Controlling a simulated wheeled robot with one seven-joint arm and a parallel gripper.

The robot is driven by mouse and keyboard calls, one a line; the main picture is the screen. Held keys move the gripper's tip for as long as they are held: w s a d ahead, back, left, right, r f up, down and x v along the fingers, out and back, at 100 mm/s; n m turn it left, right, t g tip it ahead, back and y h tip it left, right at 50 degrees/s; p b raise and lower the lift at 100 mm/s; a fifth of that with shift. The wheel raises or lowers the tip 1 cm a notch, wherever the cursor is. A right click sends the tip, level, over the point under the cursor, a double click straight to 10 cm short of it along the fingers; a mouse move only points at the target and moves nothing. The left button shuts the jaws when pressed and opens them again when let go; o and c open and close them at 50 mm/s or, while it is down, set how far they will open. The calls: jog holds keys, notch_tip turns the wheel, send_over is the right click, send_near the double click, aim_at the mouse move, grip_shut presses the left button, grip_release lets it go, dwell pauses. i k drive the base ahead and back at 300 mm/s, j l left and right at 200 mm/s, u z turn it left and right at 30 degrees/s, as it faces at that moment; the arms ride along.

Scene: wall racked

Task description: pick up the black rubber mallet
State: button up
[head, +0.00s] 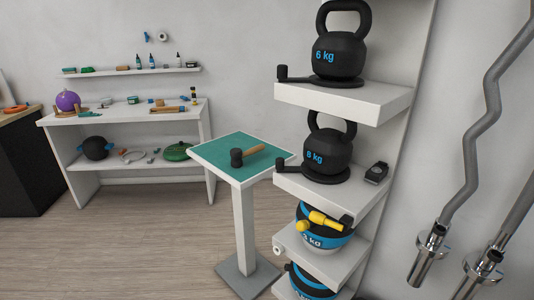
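A mallet (237,157) with a black head and a wooden handle lies on the green top of a small pedestal table (213,150) in the middle of the head view. Its handle points right and slightly back, and nothing covers it. Small black pieces with a thin bar, one on the upper shelf (282,73) and one on the shelf below (280,155), stand beside kettlebells; I cannot tell what they are. My gripper is not in view.
White wall shelves right of the pedestal carry kettlebells (340,55) and a yellow-handled tool (318,219). Their edges are close to the pedestal's right side. Metal curl bars (490,100) hang at the far right. A white workbench (75,118) stands behind left. The left floor is clear.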

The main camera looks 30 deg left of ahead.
aim_at(236, 155)
jog(key=i+j+z, duration=0.2)
jog(key=j, duration=0.35)
jog(key=j+z, duration=0.2)
jog(key=j, duration=0.3)
jog(key=i+j+z, duration=0.15)
jog(key=j, duration=0.45)
jog(key=i+j+z, duration=0.1)
jog(key=j, duration=1.75)
jog(key=j+z, duration=0.1)
jog(key=j, duration=1.7)
